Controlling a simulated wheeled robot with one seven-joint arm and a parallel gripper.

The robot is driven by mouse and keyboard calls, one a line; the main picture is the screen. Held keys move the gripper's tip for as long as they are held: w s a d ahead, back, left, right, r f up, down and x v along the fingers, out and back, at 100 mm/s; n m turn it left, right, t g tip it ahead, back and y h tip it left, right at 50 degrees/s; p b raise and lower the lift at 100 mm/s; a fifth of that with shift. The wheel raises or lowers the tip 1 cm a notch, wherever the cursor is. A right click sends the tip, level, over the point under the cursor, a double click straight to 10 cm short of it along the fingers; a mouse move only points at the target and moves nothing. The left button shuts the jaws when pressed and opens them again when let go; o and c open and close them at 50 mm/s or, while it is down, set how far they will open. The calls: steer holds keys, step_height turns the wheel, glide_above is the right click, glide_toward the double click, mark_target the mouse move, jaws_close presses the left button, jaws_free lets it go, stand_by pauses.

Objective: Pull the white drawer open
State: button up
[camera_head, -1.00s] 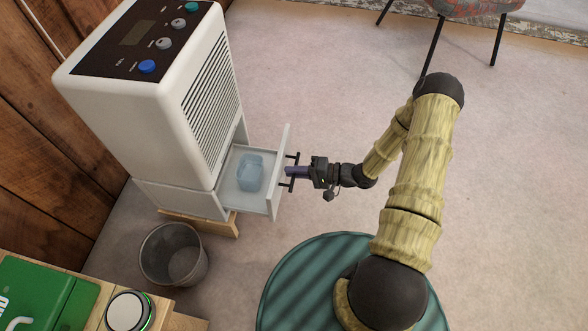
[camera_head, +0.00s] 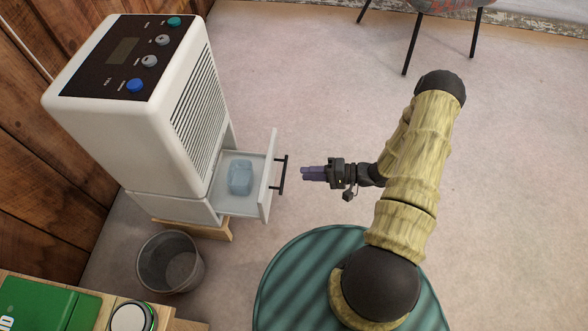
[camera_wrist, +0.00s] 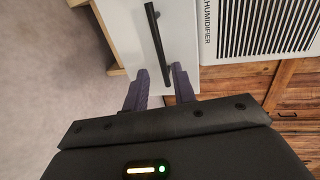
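The white drawer (camera_head: 268,190) stands pulled out from the bottom of the white dehumidifier (camera_head: 150,110). A translucent blue block-like object (camera_head: 240,178) lies inside it. The drawer has a black bar handle (camera_head: 283,175) on its front. My gripper (camera_head: 313,173) is to the right of the handle, apart from it, pointing at it. The handle (camera_wrist: 157,40) and the white drawer front (camera_wrist: 125,35) lie beyond the fingertips.
A grey bin (camera_head: 170,262) stands in front of the dehumidifier's wooden stand (camera_head: 215,230). A green box (camera_head: 45,308) and a round white-topped device (camera_head: 131,317) are at lower left. A chair (camera_head: 440,20) stands at the back. The floor right of the drawer is clear.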

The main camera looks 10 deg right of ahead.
steer(key=p+v, duration=0.2)
steer(key=v, duration=0.7)
steer(key=shift+s, duration=0.15)
steer(key=w+d+r+n+t+h+p, duration=0.2)
steer(key=w+r+h+p, duration=0.1)
steer(key=w+r+h, duration=0.65)
steer(key=w+r+h+p, duration=0.1)
steer(key=w+r+h, duration=0.25)
steer(key=r, duration=0.55)
steer(key=s+a+r+g+h+p, duration=0.1)
steer(key=s+a+r+p, duration=0.15)
steer(key=s+r, duration=0.3)
steer(key=s+a+r+n+g+p, duration=0.1)
steer(key=s+a+r+g, duration=0.15)
steer(key=s+r, duration=0.35)
steer(key=s+a+r+g+h+p, duration=0.1)
steer(key=s+a+r, duration=0.35)
steer(key=s, duration=0.35)
step_height(320, 180, up, 37)
steer(key=p, duration=3.7)
steer(key=shift+w+d, duration=0.2)
steer(key=shift+d, duration=0.15)
